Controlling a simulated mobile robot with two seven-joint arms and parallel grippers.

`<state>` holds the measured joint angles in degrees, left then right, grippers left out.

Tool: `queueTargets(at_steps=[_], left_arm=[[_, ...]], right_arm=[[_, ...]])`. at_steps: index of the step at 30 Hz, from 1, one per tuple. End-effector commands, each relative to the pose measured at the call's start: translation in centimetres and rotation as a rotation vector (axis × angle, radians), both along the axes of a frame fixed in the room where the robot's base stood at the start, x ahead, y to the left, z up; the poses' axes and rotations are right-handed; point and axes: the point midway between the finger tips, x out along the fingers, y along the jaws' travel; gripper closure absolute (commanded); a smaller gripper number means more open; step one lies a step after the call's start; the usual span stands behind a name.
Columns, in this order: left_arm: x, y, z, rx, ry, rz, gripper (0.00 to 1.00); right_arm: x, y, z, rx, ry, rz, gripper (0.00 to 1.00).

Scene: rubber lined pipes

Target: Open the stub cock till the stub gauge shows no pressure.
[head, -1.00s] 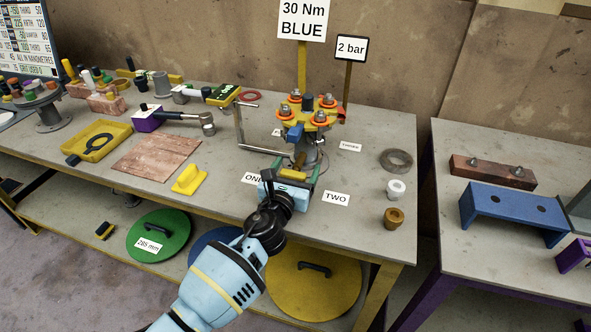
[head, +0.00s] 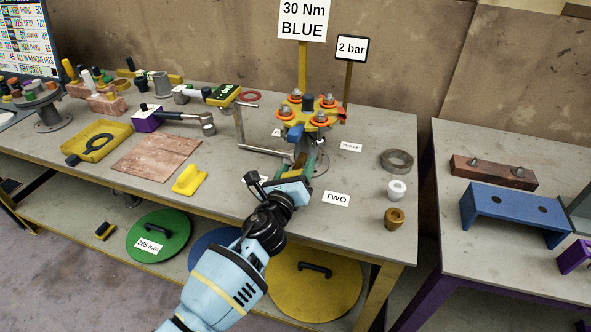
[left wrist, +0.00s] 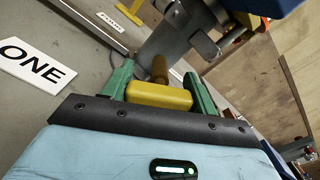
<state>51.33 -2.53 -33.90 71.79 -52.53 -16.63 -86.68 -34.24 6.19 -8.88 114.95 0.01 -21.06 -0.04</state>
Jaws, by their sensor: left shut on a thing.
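My left gripper (head: 308,162) is at the pipe stub below the yellow flange assembly (head: 310,113). In the left wrist view its green fingers (left wrist: 160,92) are shut on a yellow block (left wrist: 158,95), which looks like the handle of the stub cock. A brass-coloured stem (left wrist: 160,68) shows just beyond the block, by the grey pipe (left wrist: 180,45). In the head view the gripper is rolled and hides most of the cock. I cannot make out a stub gauge face or its reading. My right gripper is not in view.
Signs reading "30 Nm BLUE" (head: 302,20) and "2 bar" (head: 351,48) stand behind the assembly. A bent metal bar (head: 240,125) is close on its left. A "TWO" label (head: 336,199), white ring (head: 396,190) and brass bush (head: 394,218) lie to the right.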

Motion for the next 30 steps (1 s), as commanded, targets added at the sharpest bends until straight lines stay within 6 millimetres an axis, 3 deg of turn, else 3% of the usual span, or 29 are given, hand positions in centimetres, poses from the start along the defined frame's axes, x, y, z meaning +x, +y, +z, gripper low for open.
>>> queueTargets(at_steps=[8,9,14,23,30], left_arm=[[-0.1,0.0,-0.2,-0.006,0.004,0.000,0.65],[-0.1,0.0,-0.2,-0.006,0.004,0.000,0.39],[0.0,0.0,-0.1,-0.005,0.004,0.000,0.20],[-0.2,0.1,0.0,-0.004,0.002,0.000,0.20],[-2.6,0.9,0.2,-0.003,0.000,0.000,0.20]], right_arm=[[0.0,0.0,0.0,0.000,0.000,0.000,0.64],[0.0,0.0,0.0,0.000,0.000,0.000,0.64],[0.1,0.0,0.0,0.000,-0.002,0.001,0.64],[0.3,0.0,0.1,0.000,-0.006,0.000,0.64],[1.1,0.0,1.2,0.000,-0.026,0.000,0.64]])
